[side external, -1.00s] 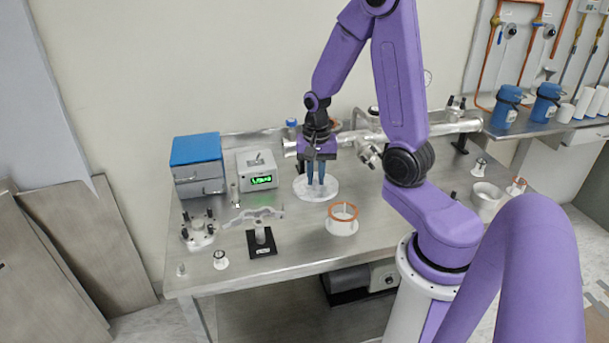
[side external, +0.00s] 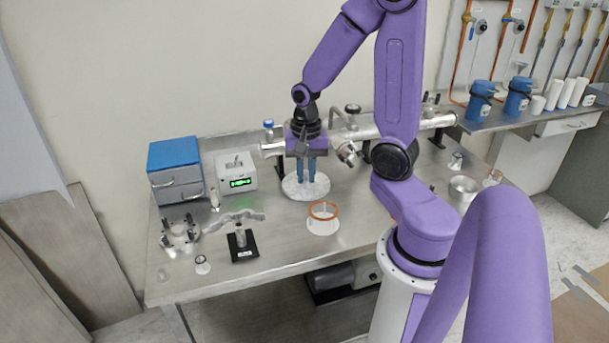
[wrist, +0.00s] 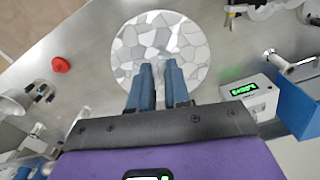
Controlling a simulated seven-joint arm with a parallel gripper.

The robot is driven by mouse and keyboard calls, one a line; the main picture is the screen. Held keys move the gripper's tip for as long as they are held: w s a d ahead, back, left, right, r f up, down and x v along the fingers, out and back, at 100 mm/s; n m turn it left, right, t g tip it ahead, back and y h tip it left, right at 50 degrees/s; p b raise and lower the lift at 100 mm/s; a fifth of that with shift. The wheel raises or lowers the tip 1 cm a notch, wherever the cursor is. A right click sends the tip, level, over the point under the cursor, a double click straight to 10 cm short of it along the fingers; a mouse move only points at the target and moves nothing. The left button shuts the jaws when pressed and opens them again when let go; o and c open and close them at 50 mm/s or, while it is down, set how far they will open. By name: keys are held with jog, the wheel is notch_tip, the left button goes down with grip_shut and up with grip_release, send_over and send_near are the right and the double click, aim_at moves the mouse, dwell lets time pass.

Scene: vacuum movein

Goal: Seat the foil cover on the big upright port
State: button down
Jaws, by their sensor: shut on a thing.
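The foil cover (side external: 297,191) is a pale, round disc with a patchy silver surface, held roughly flat. My gripper (side external: 306,181) points down and is shut on it. In the wrist view the blue fingers (wrist: 161,72) meet the near side of the foil cover (wrist: 160,25); the exact grip point is hidden. A wide white upright port (side external: 322,226) with a copper-coloured ring stands on the bench, in front and slightly right of the foil cover in the side view. The foil cover is apart from its ring. I cannot tell the cover's exact height.
A metal pipe (side external: 437,122) with valves runs behind my gripper. A grey box with a green display (side external: 237,170) and a blue-topped box (side external: 174,155) stand left. A black-based stand (side external: 243,248) is at front left. A red knob (wrist: 61,64) shows in the wrist view.

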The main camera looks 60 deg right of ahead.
aim_at(306, 176)
notch_tip(306, 176, up, 16)
jog(key=f, duration=0.1)
jog(key=w+d+r+m, duration=0.2)
jog(key=w+d+r, duration=0.1)
jog(key=w+d, duration=0.3)
jog(key=w+d+f+m, duration=0.15)
jog(key=w+d, duration=0.25)
jog(key=d, duration=0.5)
jog(key=w+d+f+m, duration=0.1)
jog(key=w+d+m, duration=0.2)
jog(key=d, duration=0.6)
jog(key=shift+n, duration=0.25)
jog(key=shift+w+d+f, duration=0.1)
jog(key=shift+f, duration=2.7)
jog(key=shift+w+d+f, duration=0.1)
jog(key=shift+f, duration=2.7)
jog(key=shift+f, duration=0.6)
jog(key=c, duration=1)
grip_release()
